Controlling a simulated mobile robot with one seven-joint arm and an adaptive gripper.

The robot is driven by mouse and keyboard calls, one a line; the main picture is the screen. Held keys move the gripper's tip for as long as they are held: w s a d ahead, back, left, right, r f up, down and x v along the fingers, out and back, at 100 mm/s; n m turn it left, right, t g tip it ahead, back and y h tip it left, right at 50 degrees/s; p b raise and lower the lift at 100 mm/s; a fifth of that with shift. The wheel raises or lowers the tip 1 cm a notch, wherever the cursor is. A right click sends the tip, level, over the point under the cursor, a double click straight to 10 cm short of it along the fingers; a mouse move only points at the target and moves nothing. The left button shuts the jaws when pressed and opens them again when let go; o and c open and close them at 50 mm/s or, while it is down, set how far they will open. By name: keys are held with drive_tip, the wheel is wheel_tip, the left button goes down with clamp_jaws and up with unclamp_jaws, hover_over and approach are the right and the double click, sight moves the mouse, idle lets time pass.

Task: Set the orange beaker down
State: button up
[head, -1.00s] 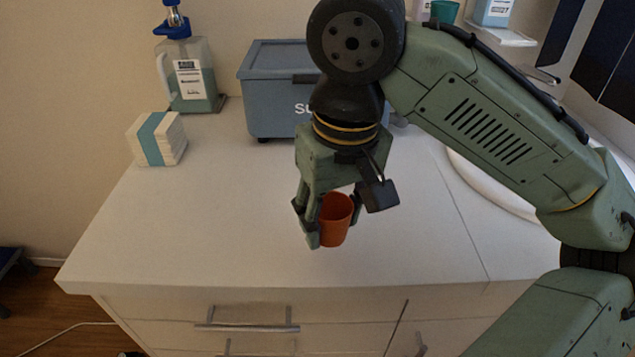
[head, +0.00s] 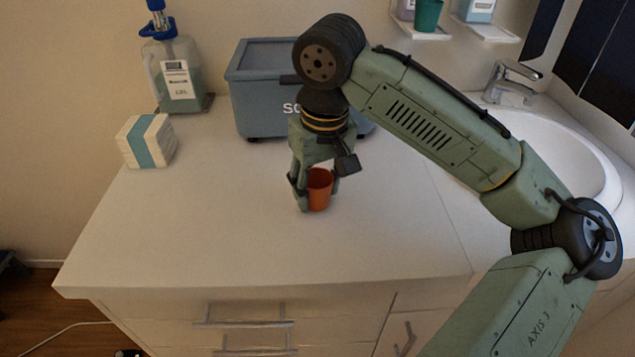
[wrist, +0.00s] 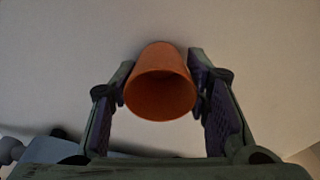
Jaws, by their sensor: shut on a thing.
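The orange beaker (head: 319,190) is upright between the fingers of my gripper (head: 315,186), over the white counter (head: 200,235). I cannot tell whether its base touches the counter. In the wrist view the beaker (wrist: 160,85) shows its open mouth, and it looks empty. My gripper (wrist: 160,90) has one finger pad on each side of it, shut on it.
A pump bottle (head: 178,75) and a banded stack (head: 148,141) are at the left back. A sink (head: 560,150) is at the right. The counter's front left is clear.

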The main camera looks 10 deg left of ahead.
drive_tip(key=shift+f, duration=0.2)
drive_tip(key=o, duration=1.1)
drive_tip(key=shift+o, duration=0.2)
drive_tip(key=shift+r, duration=0.1)
